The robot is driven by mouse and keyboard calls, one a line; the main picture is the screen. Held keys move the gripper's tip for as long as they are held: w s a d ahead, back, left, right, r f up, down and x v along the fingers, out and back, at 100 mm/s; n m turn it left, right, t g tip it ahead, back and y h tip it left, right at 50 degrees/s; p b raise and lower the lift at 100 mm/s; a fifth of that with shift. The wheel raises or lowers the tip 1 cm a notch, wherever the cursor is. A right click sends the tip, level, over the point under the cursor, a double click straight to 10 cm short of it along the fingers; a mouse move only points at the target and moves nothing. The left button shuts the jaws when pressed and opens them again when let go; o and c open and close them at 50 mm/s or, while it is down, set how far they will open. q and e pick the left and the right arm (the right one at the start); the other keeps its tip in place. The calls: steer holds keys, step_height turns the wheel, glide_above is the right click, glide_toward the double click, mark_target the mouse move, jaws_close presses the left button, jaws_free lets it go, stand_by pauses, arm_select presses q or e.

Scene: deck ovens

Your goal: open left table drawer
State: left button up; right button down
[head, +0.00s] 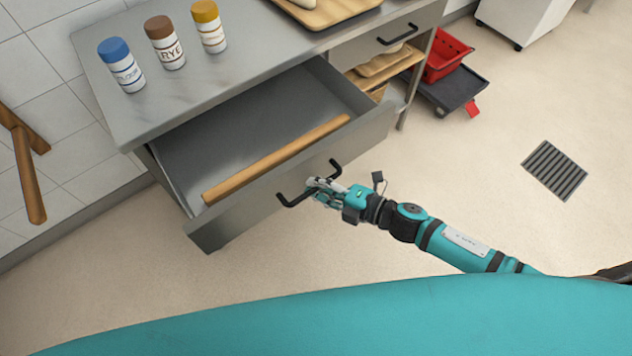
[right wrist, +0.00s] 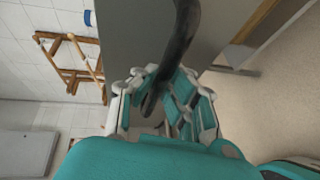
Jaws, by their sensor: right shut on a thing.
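The left table drawer (head: 228,134) is pulled well out from under the metal tabletop in the head view. Its inside is in sight, with a wooden rolling pin (head: 275,160) lying along the front. The black bar handle (head: 294,199) is on the drawer's front face. My right gripper (head: 313,186) is shut on this handle near its middle. In the right wrist view the dark handle (right wrist: 180,45) runs between the fingers of my right gripper (right wrist: 160,103). My left gripper is in neither view.
Three jars with blue (head: 122,64), brown (head: 165,43) and yellow (head: 209,27) lids stand on the tabletop (head: 240,75). A second drawer (head: 388,42) is closed at right. A red crate (head: 447,55) sits on a dark dolly (head: 447,92). Floor at right is clear around a drain grate (head: 554,170).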

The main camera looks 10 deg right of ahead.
steer(key=shift+r, duration=0.15)
steer(key=c, duration=1.3)
jaws_free()
steer(key=shift+c, duration=0.2)
steer(key=v, duration=1.2)
